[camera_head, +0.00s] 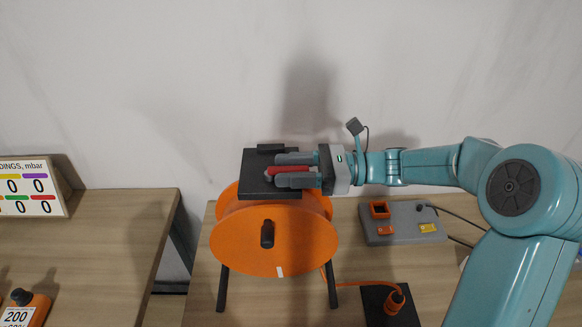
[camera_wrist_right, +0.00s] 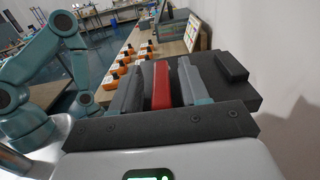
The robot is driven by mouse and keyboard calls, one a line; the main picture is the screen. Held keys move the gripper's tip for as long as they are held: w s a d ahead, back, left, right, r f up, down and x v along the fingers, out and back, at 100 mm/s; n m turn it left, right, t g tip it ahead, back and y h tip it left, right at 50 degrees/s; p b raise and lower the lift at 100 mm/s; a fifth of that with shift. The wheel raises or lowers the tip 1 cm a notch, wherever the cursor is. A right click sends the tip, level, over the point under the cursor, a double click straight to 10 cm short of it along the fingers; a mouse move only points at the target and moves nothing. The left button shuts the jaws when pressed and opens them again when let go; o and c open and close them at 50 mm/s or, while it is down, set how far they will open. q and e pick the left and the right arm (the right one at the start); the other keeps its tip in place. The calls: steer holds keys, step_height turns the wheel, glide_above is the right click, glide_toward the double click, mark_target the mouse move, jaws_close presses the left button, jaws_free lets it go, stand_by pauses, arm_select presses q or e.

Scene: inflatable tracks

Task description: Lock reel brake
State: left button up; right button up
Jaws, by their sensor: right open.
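The orange cable reel (camera_head: 235,245) stands on dark legs on the right-hand table. A flat black plate (camera_head: 262,180) sits on top of it, with a red lever (camera_head: 290,170), which looks like the brake lever. My right gripper (camera_head: 277,169) reaches in from the right over the plate, its two grey fingers on either side of the red lever. In the right wrist view the red lever (camera_wrist_right: 161,88) lies between the open fingers, close to both. How the lever joins the plate is hidden. My left gripper is in neither view.
A grey box (camera_head: 395,232) with orange and yellow parts lies right of the reel. An orange plug (camera_head: 394,302) stands on a black pad in front. A readings board (camera_head: 30,195) stands on the left table, beyond a gap. A small black block (camera_head: 271,148) sits at the plate's back edge.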

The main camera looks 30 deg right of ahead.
jaws_close()
